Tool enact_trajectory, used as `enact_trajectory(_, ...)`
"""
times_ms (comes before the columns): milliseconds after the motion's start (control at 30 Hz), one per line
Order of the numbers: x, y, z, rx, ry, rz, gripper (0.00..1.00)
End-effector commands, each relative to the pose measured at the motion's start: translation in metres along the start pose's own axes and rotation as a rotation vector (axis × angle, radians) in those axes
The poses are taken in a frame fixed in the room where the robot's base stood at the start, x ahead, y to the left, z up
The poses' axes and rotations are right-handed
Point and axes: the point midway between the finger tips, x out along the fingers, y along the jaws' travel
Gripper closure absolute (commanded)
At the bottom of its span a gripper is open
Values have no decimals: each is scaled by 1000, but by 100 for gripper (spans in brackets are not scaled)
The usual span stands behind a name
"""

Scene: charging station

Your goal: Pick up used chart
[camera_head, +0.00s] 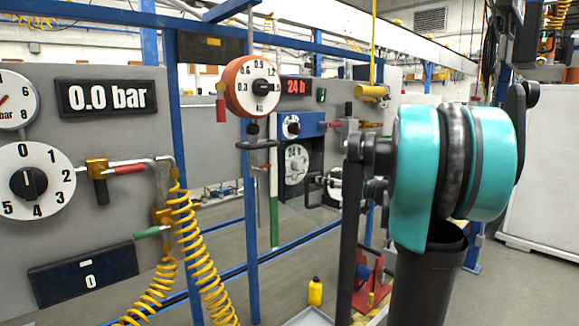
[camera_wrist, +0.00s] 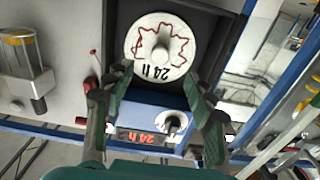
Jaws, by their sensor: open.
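The used chart (camera_wrist: 160,46) is a white disc with a wavy red trace and "24 h" on it, upside down in the wrist view. It sits on a pale central hub inside a dark recessed housing (camera_wrist: 213,40). The chart also shows small in the head view (camera_head: 297,163), in a dark housing under a blue panel. My gripper (camera_wrist: 157,76) is open, its dark green fingers spread near the chart's "24 h" edge, with nothing held between them. I cannot tell whether the fingertips touch the disc. My teal arm fills the right of the head view.
A blue panel with a knob (camera_wrist: 174,122) and a red "24 h" display (camera_wrist: 141,137) adjoins the housing. In the head view, an orange-rimmed gauge (camera_head: 252,86) and blue frame posts stand left of the housing. A yellow coiled hose (camera_head: 190,250) hangs farther left. A yellow bottle (camera_head: 315,291) stands low.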

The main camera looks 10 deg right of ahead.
Motion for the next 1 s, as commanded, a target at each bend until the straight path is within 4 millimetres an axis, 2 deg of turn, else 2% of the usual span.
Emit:
enact_trajectory(100,26,-1,0,1,-1,-4,45)
enact_trajectory(333,68,-2,0,1,-1,-3,45)
enact_trajectory(433,80,-1,0,1,-1,-2,45)
enact_trajectory(733,96,-2,-2,1,-2,-2,45)
enact_trajectory(1000,133,-5,-6,1,-2,-2,45)
